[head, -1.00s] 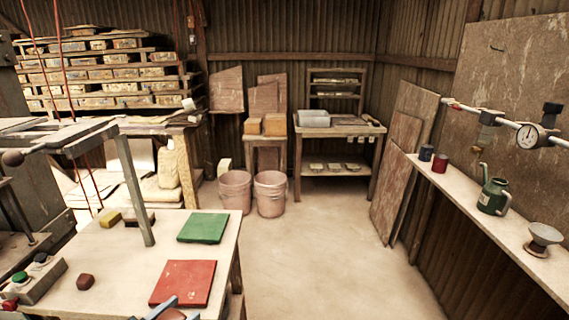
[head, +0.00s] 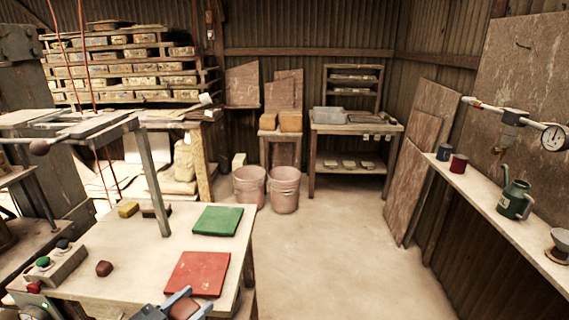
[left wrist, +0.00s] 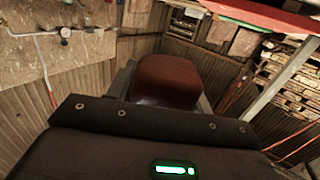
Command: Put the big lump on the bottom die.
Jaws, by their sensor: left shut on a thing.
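A big reddish-brown lump (head: 184,309) is between the fingers of my left gripper (head: 187,303) at the bottom edge of the head view. The gripper is shut on it, above the near edge of the table, just below the red tile in the picture. The left wrist view shows the lump (left wrist: 168,80) filling the space between the fingers. A smaller dark red lump (head: 104,268) lies on the table. I cannot make out the bottom die for certain. My right gripper is not in view.
The floor right of the table is clear.

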